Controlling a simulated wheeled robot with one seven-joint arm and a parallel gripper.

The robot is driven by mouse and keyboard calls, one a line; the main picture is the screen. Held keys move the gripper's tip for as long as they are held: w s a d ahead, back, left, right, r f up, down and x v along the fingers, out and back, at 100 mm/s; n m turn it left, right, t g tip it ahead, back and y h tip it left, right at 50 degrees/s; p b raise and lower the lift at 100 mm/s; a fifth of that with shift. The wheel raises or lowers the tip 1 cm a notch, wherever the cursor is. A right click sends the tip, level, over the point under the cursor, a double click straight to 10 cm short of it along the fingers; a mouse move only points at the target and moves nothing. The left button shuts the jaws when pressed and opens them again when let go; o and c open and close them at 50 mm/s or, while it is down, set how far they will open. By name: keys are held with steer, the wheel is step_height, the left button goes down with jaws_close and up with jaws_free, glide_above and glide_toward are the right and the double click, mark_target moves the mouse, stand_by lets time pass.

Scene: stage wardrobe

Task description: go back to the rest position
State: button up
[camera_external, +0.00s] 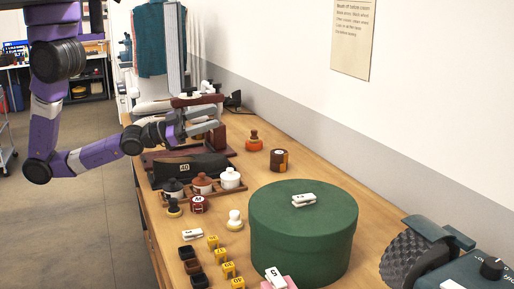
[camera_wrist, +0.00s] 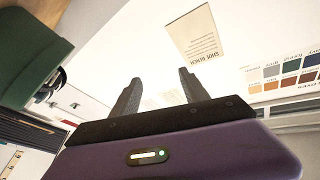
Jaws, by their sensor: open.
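My gripper (camera_external: 211,119) shows in the external view, raised above the far part of the wooden bench, with its fingers pointing right toward the wall. Its two fingers are apart with nothing between them. In the wrist view my gripper (camera_wrist: 158,84) also shows open and empty, facing the white wall and a paper notice (camera_wrist: 197,34). My purple arm reaches in from the upper left of the external view.
Small yellow blocks (camera_external: 228,270) lie at the front edge.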

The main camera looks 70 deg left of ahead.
steer(key=s+a+f+n+g+y, duration=0.1)
steer(key=s+a+f+n+y, duration=0.1)
steer(key=s, duration=0.6)
steer(key=s+a+f+n+g+y, duration=0.2)
steer(key=s+a+f+n+y, duration=0.1)
steer(key=s+f, duration=0.4)
steer(key=s+a+f+n+g+y, duration=0.2)
steer(key=s+a+f+n, duration=0.2)
steer(key=s, duration=0.5)
steer(key=shift+s+a+f+y, duration=0.2)
steer(key=shift+a+f+y, duration=0.1)
steer(key=shift+f, duration=0.15)
